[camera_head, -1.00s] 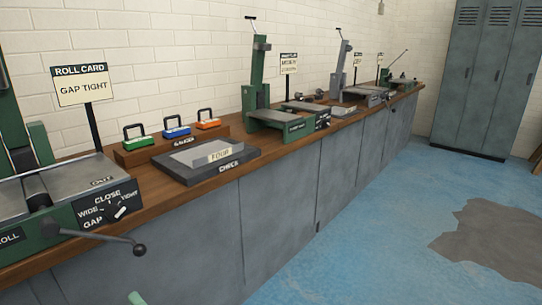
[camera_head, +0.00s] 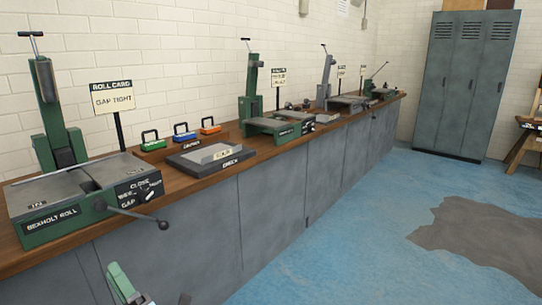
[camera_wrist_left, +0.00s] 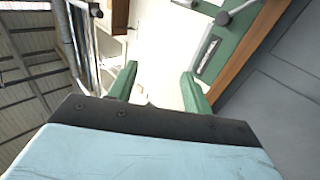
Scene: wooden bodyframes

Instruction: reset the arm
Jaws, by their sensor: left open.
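My left gripper (camera_head: 124,284) shows at the bottom edge of the head view, low in front of the grey cabinets. Its green fingers (camera_wrist_left: 158,88) stand apart in the left wrist view, with nothing held between them. The rest of my left arm is mostly out of the head view. My right gripper is not in view.
A wooden bench top (camera_head: 221,180) runs along the wall above grey cabinets (camera_head: 268,203). A green roll machine (camera_head: 62,222) at the near left has a lever (camera_head: 138,217) jutting past the bench edge. Lockers (camera_head: 465,85) stand at the back. Blue floor (camera_head: 345,240) is open at right.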

